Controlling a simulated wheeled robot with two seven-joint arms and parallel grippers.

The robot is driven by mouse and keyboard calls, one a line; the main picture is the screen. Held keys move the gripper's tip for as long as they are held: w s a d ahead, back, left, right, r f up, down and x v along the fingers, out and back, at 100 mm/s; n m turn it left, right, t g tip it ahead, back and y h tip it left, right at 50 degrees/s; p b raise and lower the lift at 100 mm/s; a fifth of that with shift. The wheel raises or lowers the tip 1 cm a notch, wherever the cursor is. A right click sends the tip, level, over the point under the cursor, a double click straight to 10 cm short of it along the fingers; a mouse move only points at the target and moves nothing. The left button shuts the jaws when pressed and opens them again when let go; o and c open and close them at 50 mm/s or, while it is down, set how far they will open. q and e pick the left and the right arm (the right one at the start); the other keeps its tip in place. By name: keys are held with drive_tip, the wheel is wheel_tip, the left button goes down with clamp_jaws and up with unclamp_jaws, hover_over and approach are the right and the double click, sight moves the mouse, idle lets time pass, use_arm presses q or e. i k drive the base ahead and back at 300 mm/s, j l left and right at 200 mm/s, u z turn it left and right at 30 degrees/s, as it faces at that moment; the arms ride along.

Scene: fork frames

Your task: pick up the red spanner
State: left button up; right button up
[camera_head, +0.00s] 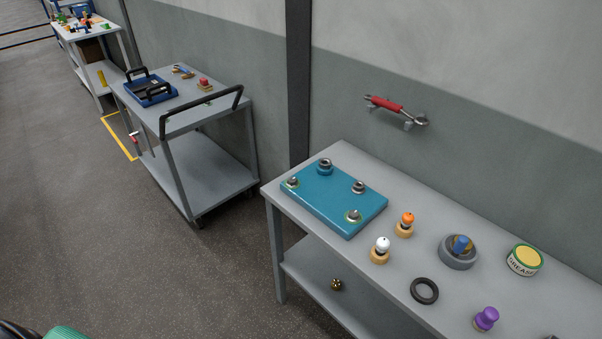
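The red spanner (388,105) hangs on the wall above the grey table. It has a red handle and bare metal ends, and it lies nearly level, sloping down a little to the right. Two small grey pegs on the wall support it. No gripper is near it. Neither of my grippers shows in the head view.
The grey table (335,160) below holds a teal plate (318,205), small knobs, a black ring (424,291), a grey round holder (458,252) and a grease tin (524,260). A grey cart (205,122) stands to the left. The floor in front is open.

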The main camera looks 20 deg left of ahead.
sight(383, 103)
drive_tip(key=i+j, duration=0.15)
drive_tip(key=j, duration=0.2)
drive_tip(key=i+j, duration=0.15)
drive_tip(key=j, duration=0.2)
drive_tip(key=i+j, duration=0.15)
drive_tip(key=j, duration=0.2)
